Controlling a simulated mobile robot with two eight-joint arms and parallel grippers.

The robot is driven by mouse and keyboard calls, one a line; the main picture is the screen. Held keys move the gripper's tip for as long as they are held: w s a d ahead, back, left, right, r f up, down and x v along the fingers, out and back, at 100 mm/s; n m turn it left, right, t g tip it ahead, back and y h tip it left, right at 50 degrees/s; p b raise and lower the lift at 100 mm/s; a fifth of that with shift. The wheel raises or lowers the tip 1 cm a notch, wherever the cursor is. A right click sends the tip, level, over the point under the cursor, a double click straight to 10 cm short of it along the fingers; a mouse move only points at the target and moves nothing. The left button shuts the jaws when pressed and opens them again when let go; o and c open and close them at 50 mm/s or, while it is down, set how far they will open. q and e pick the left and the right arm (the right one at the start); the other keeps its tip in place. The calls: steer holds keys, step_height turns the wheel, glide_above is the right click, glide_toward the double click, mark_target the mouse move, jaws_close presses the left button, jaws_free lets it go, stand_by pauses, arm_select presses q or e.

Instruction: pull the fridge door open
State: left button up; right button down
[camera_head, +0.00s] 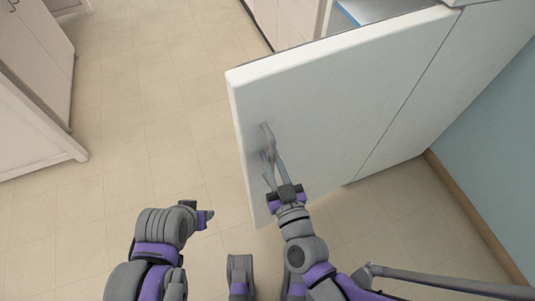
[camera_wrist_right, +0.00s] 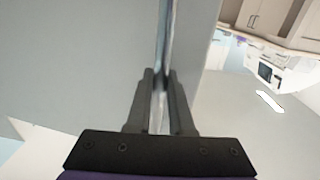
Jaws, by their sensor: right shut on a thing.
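The fridge door (camera_head: 335,85) is a large white panel in the middle and right of the head view. It stands swung out at an angle, with a gap behind its top edge. Its grey bar handle (camera_head: 265,131) is near the free left edge. My right gripper (camera_head: 269,157) is shut on the handle. In the right wrist view the handle bar (camera_wrist_right: 166,40) runs between the two fingers (camera_wrist_right: 160,82), and the grey door face (camera_wrist_right: 85,70) lies to the left. My left gripper (camera_head: 204,216) is low in the head view, away from the door; its fingers are not clear.
Pale cabinets (camera_head: 35,110) stand on the left, and another cabinet (camera_head: 287,18) is behind the door at the top. The tiled floor (camera_head: 160,100) left of the door is clear. A blue wall (camera_head: 500,150) with a brown baseboard (camera_head: 470,205) is on the right.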

arm_select(q)
steer(key=shift+s+d, duration=0.15)
steer(key=shift+s, duration=0.15)
arm_select(e)
steer(key=shift+s+d, duration=0.4)
steer(key=shift+s, duration=0.05)
steer(key=c, duration=0.8)
jaws_free()
steer(key=shift+s, duration=0.1)
